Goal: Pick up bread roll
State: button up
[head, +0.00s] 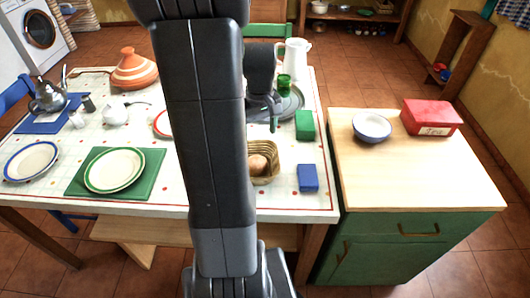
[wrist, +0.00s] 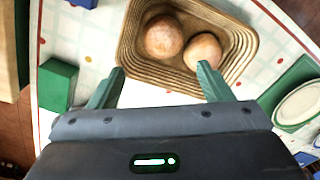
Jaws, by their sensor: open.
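Two round brown bread rolls lie in a wicker basket (wrist: 140,75): a left one (wrist: 163,36) and a right one (wrist: 203,52) in the wrist view. In the head view the basket (head: 269,177) stands near the table's front edge, partly hidden by my arm, and one roll (head: 257,164) shows in it. My gripper (wrist: 160,69) is open and empty, with green fingertips spread at the basket's near side in the wrist view. No roll is between the fingers. The gap in height between fingertips and basket is hard to tell.
Right of the basket are a green block (head: 305,125) and a blue block (head: 308,178). A grey tray (head: 291,101) with a green cup (head: 285,83) and white pitcher (head: 293,58) stands behind. A plate (head: 114,170) lies left. The right counter holds a bowl (head: 371,127) and red box (head: 431,117).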

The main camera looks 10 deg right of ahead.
aim_at(257, 159)
jog(key=f, duration=0.9)
jog(key=shift+s+a+b, duration=0.15)
jog(key=shift+a+b, duration=0.15)
jog(key=shift+a, duration=0.05)
jog(key=shift+a+f, duration=0.15)
jog(key=shift+f, duration=2.05)
jog(key=c, duration=0.6)
